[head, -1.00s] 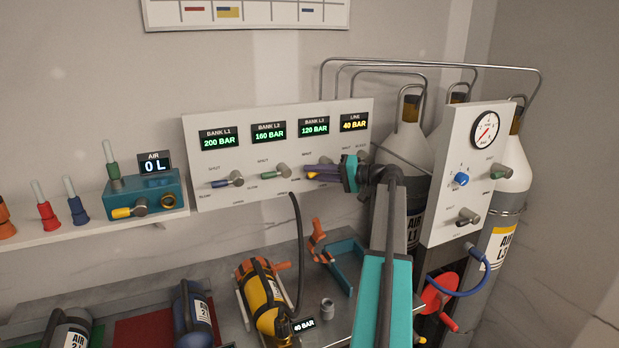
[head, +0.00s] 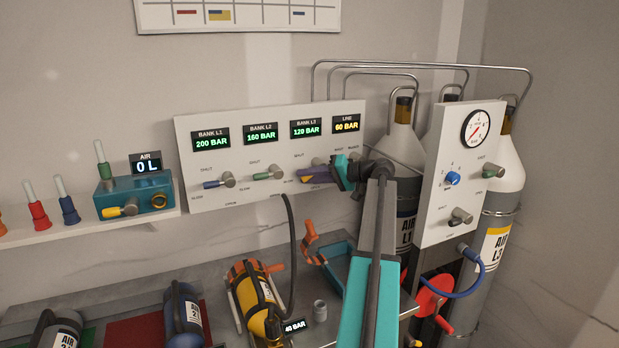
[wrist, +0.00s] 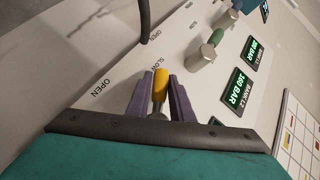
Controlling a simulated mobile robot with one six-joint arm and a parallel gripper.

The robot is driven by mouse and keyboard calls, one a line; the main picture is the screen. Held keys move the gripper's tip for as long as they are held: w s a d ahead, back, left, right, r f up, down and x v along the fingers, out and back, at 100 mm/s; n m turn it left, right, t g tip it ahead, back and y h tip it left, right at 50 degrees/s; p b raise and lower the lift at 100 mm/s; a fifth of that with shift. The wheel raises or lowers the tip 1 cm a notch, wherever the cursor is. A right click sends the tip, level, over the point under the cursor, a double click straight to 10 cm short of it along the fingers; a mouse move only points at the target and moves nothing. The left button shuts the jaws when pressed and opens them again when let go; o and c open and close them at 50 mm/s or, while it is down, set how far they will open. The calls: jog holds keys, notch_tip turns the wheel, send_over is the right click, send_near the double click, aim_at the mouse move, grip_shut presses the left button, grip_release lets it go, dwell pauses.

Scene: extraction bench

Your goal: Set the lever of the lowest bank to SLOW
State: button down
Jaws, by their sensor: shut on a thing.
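The bank panel (head: 240,198) shows BANK L1 at 200 BAR, BANK L2 at 160 BAR and BANK L3 (head: 305,128) at 120 BAR, the lowest. My gripper (head: 303,178) is at the lever under BANK L3, its fingers covering most of it in the head view. In the wrist view, my gripper (wrist: 161,90) is shut on this yellow lever (wrist: 160,86), with a purple finger on each side. The lever's tip points at the SLOW label (wrist: 161,61); the OPEN label lies to the left. The LINE display (head: 346,124) reads 60 BAR.
The blue L1 lever (head: 214,184) and green L2 lever (head: 264,176) point left. A gauge panel (head: 440,200) and tall cylinders (head: 505,175) stand at right. A yellow cylinder (head: 252,298) with a black hose (head: 293,240) lies on the bench below.

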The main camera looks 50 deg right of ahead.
jog(key=c, duration=1.6)
grip_release()
jog(key=shift+o, duration=0.2)
jog(key=shift+s, duration=0.2)
jog(key=b+v, duration=0.2)
jog(key=v, duration=0.5)
jog(key=shift+d, duration=0.1)
jog(key=shift+s, duration=0.2)
